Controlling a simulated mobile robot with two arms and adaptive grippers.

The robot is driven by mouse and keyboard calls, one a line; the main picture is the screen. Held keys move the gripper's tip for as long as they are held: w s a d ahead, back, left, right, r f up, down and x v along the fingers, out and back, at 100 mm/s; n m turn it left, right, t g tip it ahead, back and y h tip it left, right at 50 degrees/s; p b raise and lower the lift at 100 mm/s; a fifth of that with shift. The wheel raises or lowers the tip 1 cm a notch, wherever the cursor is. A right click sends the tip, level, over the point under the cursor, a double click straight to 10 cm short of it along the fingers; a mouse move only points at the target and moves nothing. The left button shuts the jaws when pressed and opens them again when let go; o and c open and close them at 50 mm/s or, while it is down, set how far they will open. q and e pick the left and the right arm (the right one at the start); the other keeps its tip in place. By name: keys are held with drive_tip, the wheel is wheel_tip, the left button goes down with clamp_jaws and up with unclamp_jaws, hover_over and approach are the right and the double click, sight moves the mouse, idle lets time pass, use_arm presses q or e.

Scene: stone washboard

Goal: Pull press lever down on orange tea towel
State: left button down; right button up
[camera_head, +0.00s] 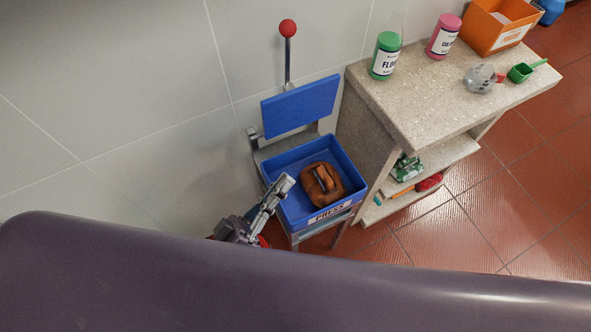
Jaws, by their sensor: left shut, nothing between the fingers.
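The press lever (288,54) stands upright against the tiled wall, with a red ball knob (287,28) on its top. Below it, a blue press plate (301,106) is raised and tilted over the blue tray (343,158) labelled PRESS. The orange tea towel (320,184) lies bundled inside the tray. My left gripper (284,185) is shut and empty at the tray's left front side, left of the towel and well below the lever. Whether it touches the tray rim I cannot tell. My right gripper is not in view.
A stone counter (425,100) to the right holds a green bottle (386,56), a pink bottle (443,37), an orange box (497,27), a clear round container (480,78) and a green scoop (522,72). Shelves below hold small items. Red floor tiles (480,220) are clear at right.

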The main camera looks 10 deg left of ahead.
use_arm(q)
drive_tip(key=shift+s+a+f, duration=0.1)
drive_tip(key=shift+s+a, duration=0.15)
drive_tip(key=shift+s, duration=0.1)
drive_tip(key=shift+w, duration=0.1)
